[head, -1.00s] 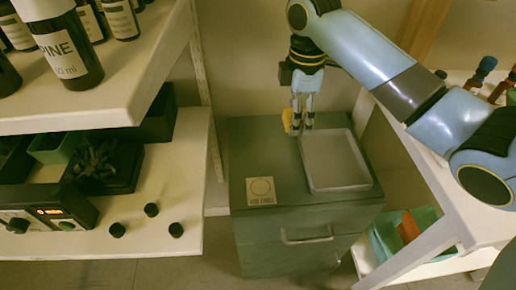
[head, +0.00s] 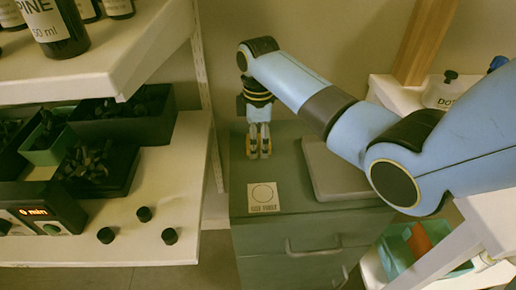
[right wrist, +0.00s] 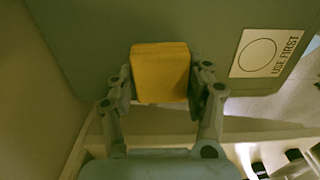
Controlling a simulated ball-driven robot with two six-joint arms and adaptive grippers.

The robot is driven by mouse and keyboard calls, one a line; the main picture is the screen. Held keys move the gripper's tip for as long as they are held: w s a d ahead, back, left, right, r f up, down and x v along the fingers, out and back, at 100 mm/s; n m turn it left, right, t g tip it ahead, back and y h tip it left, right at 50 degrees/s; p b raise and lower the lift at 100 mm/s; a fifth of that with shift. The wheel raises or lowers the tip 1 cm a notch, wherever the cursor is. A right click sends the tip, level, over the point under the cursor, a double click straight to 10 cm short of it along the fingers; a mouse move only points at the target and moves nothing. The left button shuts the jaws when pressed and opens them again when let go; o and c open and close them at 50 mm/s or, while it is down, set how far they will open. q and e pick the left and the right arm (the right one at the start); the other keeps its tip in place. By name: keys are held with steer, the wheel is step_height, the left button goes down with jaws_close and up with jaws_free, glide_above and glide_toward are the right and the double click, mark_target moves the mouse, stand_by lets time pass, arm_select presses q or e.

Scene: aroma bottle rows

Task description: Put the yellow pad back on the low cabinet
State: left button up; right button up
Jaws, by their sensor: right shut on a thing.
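In the right wrist view the yellow pad (right wrist: 160,72) sits between the fingers of my right gripper (right wrist: 163,90), which is shut on it. The low cabinet's top (right wrist: 90,25) lies behind the pad in that view. In the head view my right gripper (head: 259,150) points down over the back left part of the low cabinet (head: 285,215), and its fingers mostly hide the pad. I cannot tell whether the pad touches the cabinet top. My left gripper is not in view.
A "USE FIRST" card (head: 263,197) lies at the cabinet's front left. A grey tray (head: 325,180) lies on its right side, partly behind my right arm. A white shelf (head: 165,190) with black caps and bins stands left. A teal bin (head: 395,255) stands low at right.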

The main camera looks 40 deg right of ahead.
steer(key=shift+f, duration=0.95)
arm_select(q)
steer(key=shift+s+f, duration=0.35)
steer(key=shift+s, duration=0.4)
arm_select(e)
steer(key=shift+f, duration=0.1)
steer(key=o, duration=1.1)
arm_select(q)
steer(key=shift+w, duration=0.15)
arm_select(e)
steer(key=shift+r, duration=0.3)
step_height(320, 180, up, 12)
steer(key=p, duration=0.3)
steer(key=shift+f, duration=0.2)
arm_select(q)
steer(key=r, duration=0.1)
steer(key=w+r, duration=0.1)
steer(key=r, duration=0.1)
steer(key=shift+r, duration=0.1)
